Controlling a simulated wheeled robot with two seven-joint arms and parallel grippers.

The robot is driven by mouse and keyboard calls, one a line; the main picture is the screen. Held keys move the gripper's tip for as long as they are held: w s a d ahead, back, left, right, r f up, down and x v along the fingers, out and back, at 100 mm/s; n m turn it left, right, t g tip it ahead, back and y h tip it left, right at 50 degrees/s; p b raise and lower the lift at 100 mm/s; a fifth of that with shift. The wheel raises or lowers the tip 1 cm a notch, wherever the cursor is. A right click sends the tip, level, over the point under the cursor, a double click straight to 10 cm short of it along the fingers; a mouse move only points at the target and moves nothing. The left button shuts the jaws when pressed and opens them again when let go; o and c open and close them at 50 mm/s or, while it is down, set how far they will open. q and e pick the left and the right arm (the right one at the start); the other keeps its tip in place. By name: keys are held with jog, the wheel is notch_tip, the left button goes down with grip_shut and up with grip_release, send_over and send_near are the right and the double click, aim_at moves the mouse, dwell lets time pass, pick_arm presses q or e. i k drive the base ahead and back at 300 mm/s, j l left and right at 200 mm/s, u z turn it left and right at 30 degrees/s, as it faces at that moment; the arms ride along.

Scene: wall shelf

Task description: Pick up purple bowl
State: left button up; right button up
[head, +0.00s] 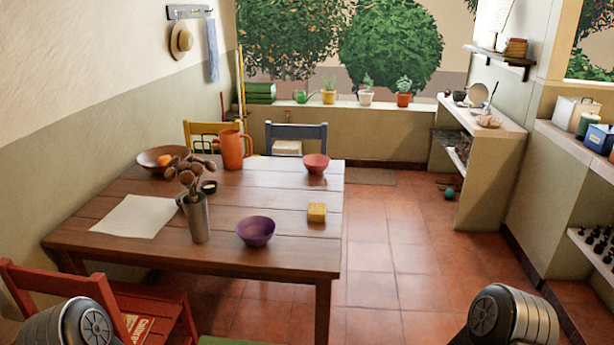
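The purple bowl (255,232) stands upright near the front edge of the wooden table (272,198), right of a grey metal vase (198,222). It looks empty and nothing touches it. Neither gripper is in view. Only rounded grey parts of my arms show at the bottom left and bottom right of the head view, well short of the bowl.
A yellow sponge-like block (317,211) lies right of the bowl, and a red bowl (316,163) stands farther back. An orange jug (232,149) and a brown bowl (163,158) are behind. A red chair (70,283) stands front left. The tiled floor (400,255) right of the table is clear.

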aim_at(255, 232)
jog(key=i+l+u, duration=0.15)
jog(key=l, duration=0.4)
jog(key=i+l+u, duration=0.1)
jog(key=l, duration=0.45)
jog(key=i+l+u, duration=0.15)
jog(key=l, duration=0.4)
jog(key=i+l+u, duration=0.1)
jog(key=l, duration=0.45)
jog(key=i+l+u, duration=0.35)
jog(key=i+l, duration=0.55)
